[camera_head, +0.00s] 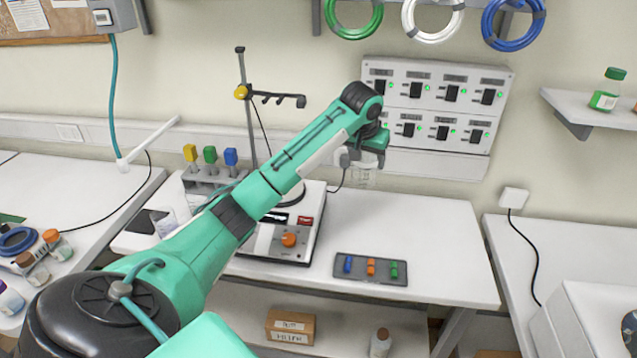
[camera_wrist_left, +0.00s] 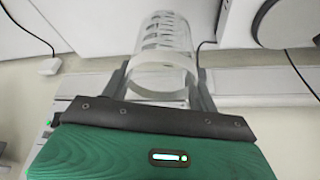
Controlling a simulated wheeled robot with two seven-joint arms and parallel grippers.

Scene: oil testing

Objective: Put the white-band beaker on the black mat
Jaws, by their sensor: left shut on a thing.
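My left gripper (camera_head: 366,160) is shut on a clear glass beaker (camera_head: 362,177) and holds it above the back of the middle bench. The beaker is faint in the head view, partly behind the gripper. In the left wrist view, the white-band beaker (camera_wrist_left: 163,72) sits between the two fingers of my left gripper (camera_wrist_left: 163,88), with its pale band near them and graduation marks beyond. A small dark flat piece (camera_head: 142,222), which looks like the black mat, lies at the bench's left end, beside another clear glass vessel (camera_head: 164,222). My right gripper is not in view.
A hotplate stirrer (camera_head: 288,241) stands mid-bench, partly behind my arm, with a metal stand (camera_head: 246,110) behind it. A rack with coloured-top items (camera_head: 212,177) stands left. A grey tray (camera_head: 371,270) holds small coloured pieces at the front. The bench's right side (camera_head: 440,235) is clear.

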